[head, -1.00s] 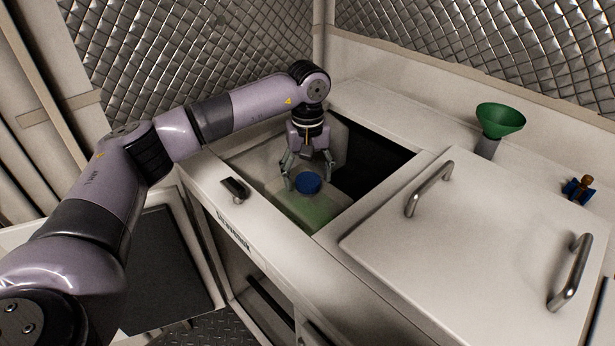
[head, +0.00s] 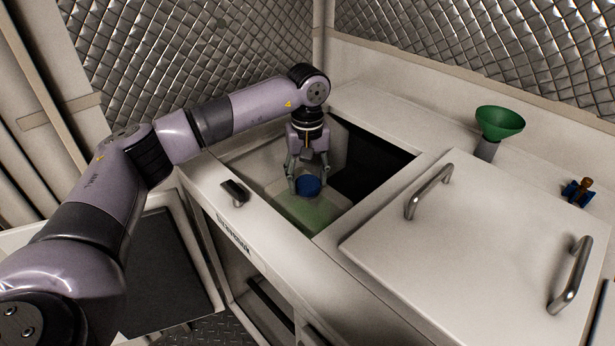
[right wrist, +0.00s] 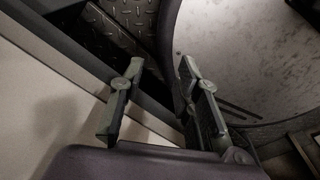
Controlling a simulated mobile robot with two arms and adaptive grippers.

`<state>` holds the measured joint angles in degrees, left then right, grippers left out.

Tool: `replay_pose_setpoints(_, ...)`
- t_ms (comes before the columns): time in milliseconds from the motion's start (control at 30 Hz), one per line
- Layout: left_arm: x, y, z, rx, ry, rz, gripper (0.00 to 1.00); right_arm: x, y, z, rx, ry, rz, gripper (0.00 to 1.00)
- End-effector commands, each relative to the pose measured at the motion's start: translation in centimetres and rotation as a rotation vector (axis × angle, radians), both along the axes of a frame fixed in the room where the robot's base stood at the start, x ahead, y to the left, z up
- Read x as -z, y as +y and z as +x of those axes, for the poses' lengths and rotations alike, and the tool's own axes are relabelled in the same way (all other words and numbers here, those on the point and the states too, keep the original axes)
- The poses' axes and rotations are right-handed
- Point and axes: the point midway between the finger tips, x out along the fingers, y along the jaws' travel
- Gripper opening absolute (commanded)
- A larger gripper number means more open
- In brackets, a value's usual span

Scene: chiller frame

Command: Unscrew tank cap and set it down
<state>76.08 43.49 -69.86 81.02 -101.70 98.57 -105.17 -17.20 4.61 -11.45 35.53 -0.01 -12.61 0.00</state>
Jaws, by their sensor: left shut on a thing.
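Whether the cap is loose on the neck cannot be told. My right gripper (right wrist: 157,100) shows only in the right wrist view, with its fingers spread apart and nothing between them.
A white lid with two metal handles (head: 430,190) covers the cabinet top right of the bay. A green funnel (head: 499,122) stands at the back, and a small blue-and-brown fitting (head: 578,190) lies right of it. A black latch (head: 234,191) is on the bay's front rim.

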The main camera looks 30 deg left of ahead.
Motion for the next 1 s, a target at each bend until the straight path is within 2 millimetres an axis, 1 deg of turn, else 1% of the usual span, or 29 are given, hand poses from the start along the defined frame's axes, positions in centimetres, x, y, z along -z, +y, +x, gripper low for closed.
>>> replay_pose_setpoints(167, 0.04, -0.01, -0.03, -0.006, 0.001, 0.0, 0.14, 0.0, -0.01, 0.0, 0.0, 0.0, 0.0, 0.3)
replay_pose_setpoints(267, 0.04, 0.0, -0.05, -0.075, 0.001, 0.0, 0.14, -0.06, -0.01, 0.0, 0.0, 0.0, 0.0, 0.3)
replay_pose_setpoints(1000, 0.08, -0.01, -0.32, -1.097, 0.004, 0.002, 0.14, -0.85, 0.0, 0.0, 0.0, 0.0, 0.0, 0.3)
